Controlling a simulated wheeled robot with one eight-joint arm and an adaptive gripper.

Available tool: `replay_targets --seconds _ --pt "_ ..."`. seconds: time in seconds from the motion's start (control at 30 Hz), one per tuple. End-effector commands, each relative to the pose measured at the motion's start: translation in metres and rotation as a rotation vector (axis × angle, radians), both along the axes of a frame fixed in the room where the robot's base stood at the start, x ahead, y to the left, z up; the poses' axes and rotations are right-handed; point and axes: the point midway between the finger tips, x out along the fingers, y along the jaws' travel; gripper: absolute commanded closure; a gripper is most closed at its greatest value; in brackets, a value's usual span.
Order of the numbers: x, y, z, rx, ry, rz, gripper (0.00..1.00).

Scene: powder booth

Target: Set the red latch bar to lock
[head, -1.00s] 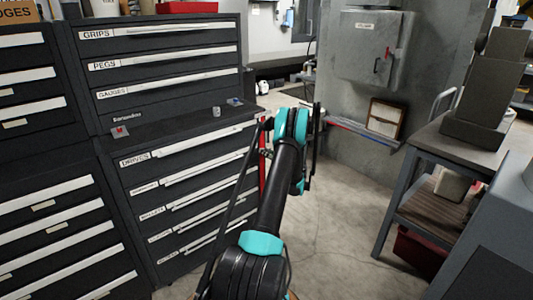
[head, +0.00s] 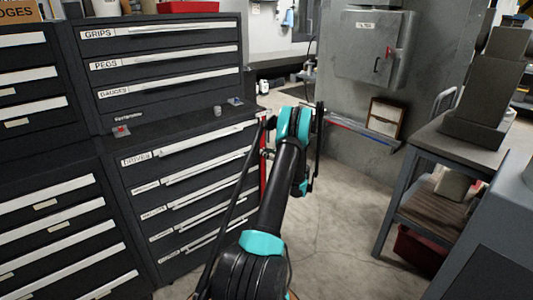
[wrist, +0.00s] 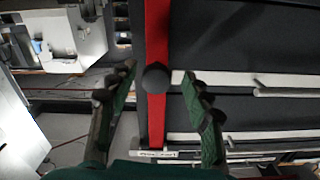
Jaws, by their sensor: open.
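The red latch bar (wrist: 157,35) runs upright along the edge of the dark drawer cabinet, with a round black knob (wrist: 155,78) on its face. In the head view a strip of the red bar (head: 263,175) shows at the cabinet's right front edge, partly hidden by my arm. My gripper (wrist: 159,73) is open in the wrist view, one green finger on each side of the bar and knob. The fingers look apart from the knob; how deep they reach is unclear. I cannot read whether the bar stands at lock.
Labelled drawers (head: 190,180) with long pale handles fill the left. A small red-topped item (head: 121,131) and a small metal cylinder (head: 217,111) stand on the cabinet ledge. A grey workbench (head: 450,140) stands at the right. Bare floor (head: 335,225) lies between.

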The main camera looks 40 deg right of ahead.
Motion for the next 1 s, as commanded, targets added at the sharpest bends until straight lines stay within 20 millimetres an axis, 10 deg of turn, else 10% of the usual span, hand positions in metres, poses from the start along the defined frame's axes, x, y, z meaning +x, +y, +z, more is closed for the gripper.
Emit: replay_targets --seconds 0.5,1.0 --pt "-0.093 -0.007 0.0 0.0 0.0 -0.001 0.51" --pt "-0.102 -0.007 0.0 0.0 0.001 0.002 0.51"
